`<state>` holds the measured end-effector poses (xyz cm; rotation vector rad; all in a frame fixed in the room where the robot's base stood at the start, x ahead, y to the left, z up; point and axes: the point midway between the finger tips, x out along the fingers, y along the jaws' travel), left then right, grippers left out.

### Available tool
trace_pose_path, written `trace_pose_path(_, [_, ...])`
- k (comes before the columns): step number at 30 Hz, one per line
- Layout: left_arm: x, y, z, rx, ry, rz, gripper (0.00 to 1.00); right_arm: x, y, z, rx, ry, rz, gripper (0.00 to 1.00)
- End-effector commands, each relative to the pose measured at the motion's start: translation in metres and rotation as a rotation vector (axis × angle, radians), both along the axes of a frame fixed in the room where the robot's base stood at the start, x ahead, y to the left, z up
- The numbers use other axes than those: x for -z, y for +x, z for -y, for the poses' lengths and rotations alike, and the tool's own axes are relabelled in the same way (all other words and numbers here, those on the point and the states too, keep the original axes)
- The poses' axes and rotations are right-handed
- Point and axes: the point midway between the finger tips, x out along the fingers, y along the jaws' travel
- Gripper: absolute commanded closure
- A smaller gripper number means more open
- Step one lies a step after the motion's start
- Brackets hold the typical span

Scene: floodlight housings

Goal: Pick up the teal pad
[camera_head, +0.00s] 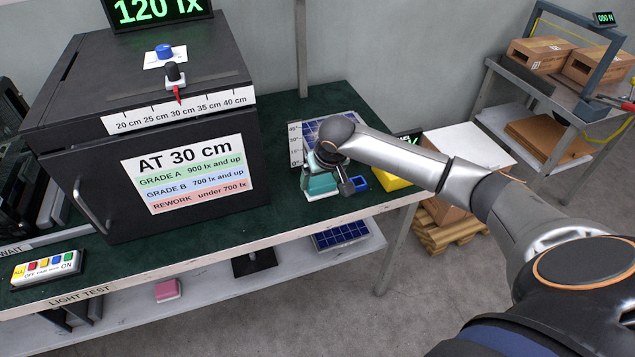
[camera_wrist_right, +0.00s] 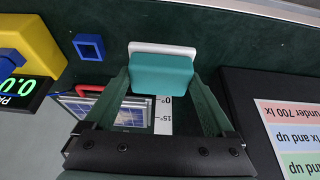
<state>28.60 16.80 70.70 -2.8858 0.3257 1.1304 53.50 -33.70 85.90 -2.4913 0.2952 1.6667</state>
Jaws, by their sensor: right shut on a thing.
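The teal pad (camera_head: 320,184) is a small teal block with a pale grey layer. In the head view it is at the front right part of the green-topped bench, partly covered by my right gripper (camera_head: 328,180). In the right wrist view the teal pad (camera_wrist_right: 162,72) sits between the fingertips of my right gripper (camera_wrist_right: 163,80), which is shut on it. I cannot tell whether the pad touches the bench top. My left gripper is not in view.
The black test box (camera_head: 90,190) stands left of the gripper. A solar panel with an angle scale (camera_head: 296,140) is behind it. A blue square frame (camera_head: 360,183) and a yellow block (camera_head: 395,180) are to the right. A pink block (camera_head: 168,290) lies on the lower shelf.

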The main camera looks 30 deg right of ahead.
Motion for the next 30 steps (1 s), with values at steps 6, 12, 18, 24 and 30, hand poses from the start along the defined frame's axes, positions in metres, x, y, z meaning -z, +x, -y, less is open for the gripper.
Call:
trace_pose_path(6, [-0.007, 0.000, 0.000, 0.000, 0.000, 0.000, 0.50, -0.042, -0.041, -0.005, -0.002, -0.002, 0.000, 0.66])
trace_pose_path(12, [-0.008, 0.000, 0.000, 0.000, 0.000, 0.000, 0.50, -0.058, -0.079, -0.012, -0.002, -0.002, 0.000, 0.66])
trace_pose_path(18, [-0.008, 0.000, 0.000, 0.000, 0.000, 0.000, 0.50, -0.070, -0.105, -0.016, -0.001, -0.002, 0.002, 0.66])
trace_pose_path(24, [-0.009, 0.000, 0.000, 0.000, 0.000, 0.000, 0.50, -0.075, -0.117, -0.018, 0.001, 0.001, 0.001, 0.66])
trace_pose_path(30, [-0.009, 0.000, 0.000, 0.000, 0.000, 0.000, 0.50, -0.076, -0.118, -0.018, 0.002, 0.001, 0.001, 0.66])
